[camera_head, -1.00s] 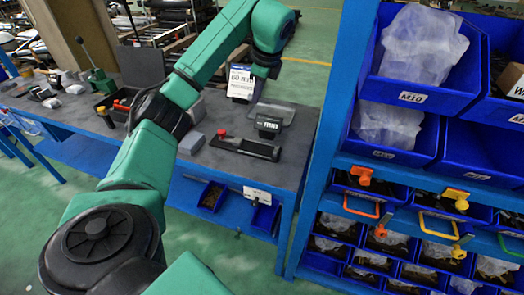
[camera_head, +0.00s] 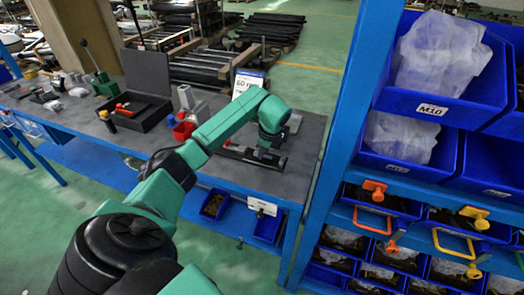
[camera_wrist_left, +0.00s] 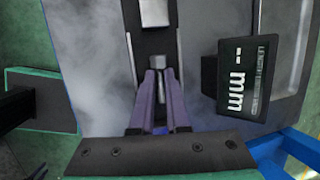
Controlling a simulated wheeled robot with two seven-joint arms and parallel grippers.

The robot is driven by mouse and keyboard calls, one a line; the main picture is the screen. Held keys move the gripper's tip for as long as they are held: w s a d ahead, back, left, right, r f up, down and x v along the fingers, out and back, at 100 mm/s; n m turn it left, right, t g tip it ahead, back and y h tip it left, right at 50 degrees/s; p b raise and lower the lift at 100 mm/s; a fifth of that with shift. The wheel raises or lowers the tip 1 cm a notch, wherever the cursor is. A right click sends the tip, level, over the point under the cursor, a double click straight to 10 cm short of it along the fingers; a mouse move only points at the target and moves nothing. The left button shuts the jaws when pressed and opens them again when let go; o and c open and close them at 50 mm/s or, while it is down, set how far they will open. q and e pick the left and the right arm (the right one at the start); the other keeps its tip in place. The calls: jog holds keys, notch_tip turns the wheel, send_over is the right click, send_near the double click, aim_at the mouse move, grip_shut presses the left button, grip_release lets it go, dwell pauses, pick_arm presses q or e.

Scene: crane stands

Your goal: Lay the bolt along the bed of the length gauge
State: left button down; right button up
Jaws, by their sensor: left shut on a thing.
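The length gauge (camera_head: 236,152) is a long dark bed on the grey bench, partly covered by my left arm. In the left wrist view its bed (camera_wrist_left: 152,42) runs up the picture, with a pale block near the top. Its display (camera_wrist_left: 240,80) reads two dashes and "mm". My left gripper (camera_wrist_left: 159,76) is over the bed, its two purplish fingers shut on the bolt (camera_wrist_left: 158,64). A small grey end of the bolt shows between the fingertips; the rest is hidden. I cannot tell whether the bolt touches the bed. My right gripper is not in view.
A blue rack post (camera_head: 335,130) and blue bins (camera_head: 432,75) stand to the right.

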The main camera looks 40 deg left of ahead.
pick_arm(q)
jog(key=shift+f, duration=0.15)
jog(key=c, duration=1.2)
grip_release()
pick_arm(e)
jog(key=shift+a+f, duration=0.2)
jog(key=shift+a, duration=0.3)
pick_arm(q)
jog(key=shift+d+r, duration=0.1)
jog(key=shift+r, duration=0.2)
jog(key=b+v, duration=0.1)
jog(key=v, duration=1)
jog(key=shift+s+r, duration=0.15)
jog(key=shift+r, duration=0.2)
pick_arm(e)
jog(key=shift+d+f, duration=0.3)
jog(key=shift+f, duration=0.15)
